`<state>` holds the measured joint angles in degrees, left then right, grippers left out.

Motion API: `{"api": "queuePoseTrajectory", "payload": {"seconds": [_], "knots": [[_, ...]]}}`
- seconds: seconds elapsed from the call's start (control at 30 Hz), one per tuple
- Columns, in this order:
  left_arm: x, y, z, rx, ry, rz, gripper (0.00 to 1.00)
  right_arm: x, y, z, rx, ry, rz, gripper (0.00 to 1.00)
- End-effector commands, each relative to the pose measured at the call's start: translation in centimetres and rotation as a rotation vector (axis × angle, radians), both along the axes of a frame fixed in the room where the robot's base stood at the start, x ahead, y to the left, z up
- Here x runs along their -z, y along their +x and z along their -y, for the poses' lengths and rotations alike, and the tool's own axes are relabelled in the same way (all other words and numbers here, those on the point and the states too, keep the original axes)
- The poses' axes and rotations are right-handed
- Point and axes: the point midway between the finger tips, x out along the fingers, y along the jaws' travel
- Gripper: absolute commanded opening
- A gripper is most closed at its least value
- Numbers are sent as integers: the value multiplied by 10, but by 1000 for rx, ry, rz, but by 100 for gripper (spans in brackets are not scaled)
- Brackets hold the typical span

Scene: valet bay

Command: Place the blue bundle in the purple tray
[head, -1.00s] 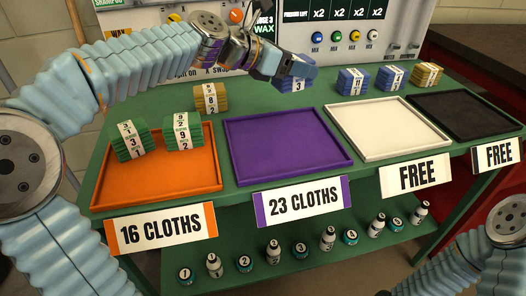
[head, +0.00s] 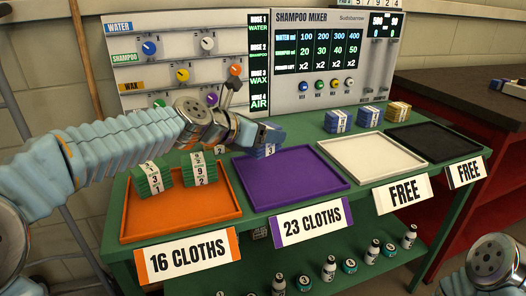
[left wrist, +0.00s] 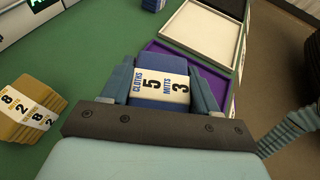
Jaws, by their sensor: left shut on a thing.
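My left gripper (head: 262,136) is shut on a blue bundle (head: 267,151) at the back edge of the purple tray (head: 290,180). In the left wrist view the bundle (left wrist: 160,84) sits between both fingers, its white band reading 5 cloths and 3 mitts. The purple tray (left wrist: 232,105) shows beyond and beside it there. The head view does not clearly show whether the bundle touches the tray. The visible tray floor is empty, and its sign (head: 312,221) reads 23 cloths. My right gripper is out of view.
The orange tray (head: 180,222) at left holds two green bundles (head: 152,179). The white tray (head: 372,158) and black tray (head: 433,143) are empty. Two blue bundles (head: 337,122) and a tan one (head: 398,112) stand behind them. Another tan bundle (left wrist: 28,108) shows in the left wrist view.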

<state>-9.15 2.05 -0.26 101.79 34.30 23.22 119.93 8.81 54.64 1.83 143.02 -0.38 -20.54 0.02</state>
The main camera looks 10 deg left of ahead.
Motion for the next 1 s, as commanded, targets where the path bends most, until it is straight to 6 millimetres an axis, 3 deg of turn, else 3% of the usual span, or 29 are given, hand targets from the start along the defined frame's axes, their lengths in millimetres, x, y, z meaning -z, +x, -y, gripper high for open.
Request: {"api": "queuePoseTrajectory", "payload": {"seconds": [0.03,0.33,0.47,0.9,0.93,1.0], "knots": [[13,6,-4,-2,-1,1,25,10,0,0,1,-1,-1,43],[40,26,-16,-1,-1,2,25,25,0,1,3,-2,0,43],[61,24,-15,0,0,2,25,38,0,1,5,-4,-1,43],[67,24,-15,1,1,4,25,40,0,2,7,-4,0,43],[67,24,-15,1,1,4,63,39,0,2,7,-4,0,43],[66,24,-15,1,1,4,73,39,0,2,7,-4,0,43]]}}
